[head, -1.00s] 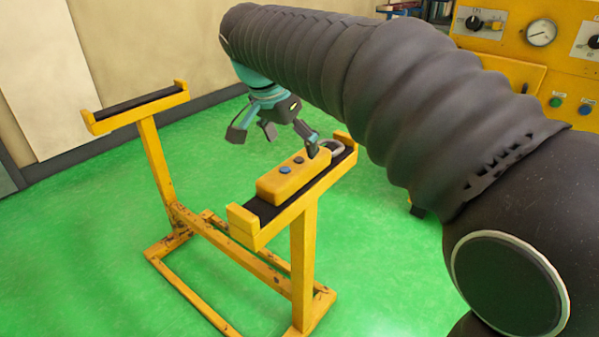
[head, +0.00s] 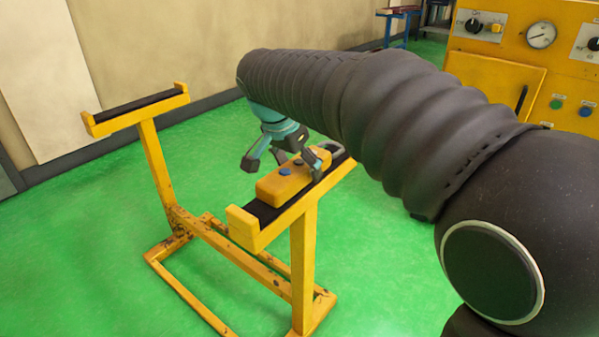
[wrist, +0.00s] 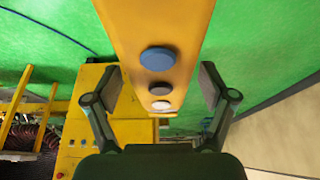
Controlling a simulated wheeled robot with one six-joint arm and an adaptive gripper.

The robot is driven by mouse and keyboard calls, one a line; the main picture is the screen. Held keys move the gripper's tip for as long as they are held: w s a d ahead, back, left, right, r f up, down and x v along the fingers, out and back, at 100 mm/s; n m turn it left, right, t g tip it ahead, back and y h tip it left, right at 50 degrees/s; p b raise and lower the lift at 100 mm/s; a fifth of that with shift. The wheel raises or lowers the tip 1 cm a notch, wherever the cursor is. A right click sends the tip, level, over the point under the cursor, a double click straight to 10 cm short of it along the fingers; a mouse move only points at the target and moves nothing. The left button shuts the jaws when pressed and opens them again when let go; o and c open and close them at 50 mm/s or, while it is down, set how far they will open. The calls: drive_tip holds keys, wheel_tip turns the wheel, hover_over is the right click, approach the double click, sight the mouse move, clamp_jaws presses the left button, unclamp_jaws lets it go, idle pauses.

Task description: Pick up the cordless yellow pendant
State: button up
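The yellow pendant (head: 287,182) is a long box with dark blue, dark and pale buttons on its upper face. It lies on the black pad of the near arm of the yellow stand (head: 262,232). In the wrist view the pendant (wrist: 190,25) runs from the top edge down between my fingers. In the wrist view my gripper (wrist: 162,95) is open, with gaps between both fingers and the pendant.
A grey ring (head: 331,147) lies at the far end of the same pad. The stand's other arm (head: 140,103) is empty. A yellow control cabinet (head: 510,75) with a gauge is at the back right. Green floor is clear around the stand.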

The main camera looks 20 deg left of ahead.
drive_tip(key=c, duration=1.2)
drive_tip(key=shift+r, duration=0.1)
